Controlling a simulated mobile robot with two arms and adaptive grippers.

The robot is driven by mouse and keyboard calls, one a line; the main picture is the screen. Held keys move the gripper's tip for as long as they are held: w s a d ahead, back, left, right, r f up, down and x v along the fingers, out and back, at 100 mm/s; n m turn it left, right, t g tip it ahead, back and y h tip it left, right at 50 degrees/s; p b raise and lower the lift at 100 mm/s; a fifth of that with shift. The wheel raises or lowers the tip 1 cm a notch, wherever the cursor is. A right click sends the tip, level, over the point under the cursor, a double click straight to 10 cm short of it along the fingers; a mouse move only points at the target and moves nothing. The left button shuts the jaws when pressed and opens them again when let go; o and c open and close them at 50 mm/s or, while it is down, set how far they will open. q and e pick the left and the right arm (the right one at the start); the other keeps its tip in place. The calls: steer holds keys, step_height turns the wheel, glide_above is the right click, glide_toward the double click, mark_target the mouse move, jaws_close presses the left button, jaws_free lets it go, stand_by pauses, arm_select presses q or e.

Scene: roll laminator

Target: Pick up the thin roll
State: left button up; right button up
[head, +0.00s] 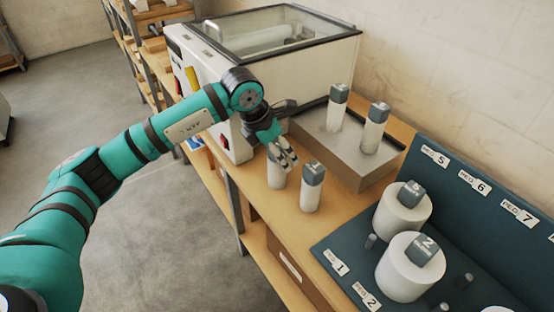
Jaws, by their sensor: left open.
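Several thin white rolls with grey caps stand upright. A thin roll (277,177) stands on the wooden bench at front left, its top hidden by my left gripper (287,162). The gripper is open and points down at the top of this roll; I cannot tell whether the fingers touch it. A second thin roll (311,190) stands just right of it on the bench. Two more thin rolls, one at the left (337,108) and one at the right (375,128), stand on a raised block. My right gripper is out of view.
The laminator (275,62) with its clear lid stands behind my left gripper. The raised block (322,150) is beyond the front rolls. A dark blue peg board (335,243) holds thick white rolls (403,212) at the right. The bench's front edge is close to the front rolls.

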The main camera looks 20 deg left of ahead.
arm_select(q)
steer(key=x, duration=0.3)
steer(key=shift+w+f+p, duration=0.1)
steer(key=shift+p, duration=0.2)
steer(key=shift+c, duration=0.3)
steer(key=c, duration=1.3)
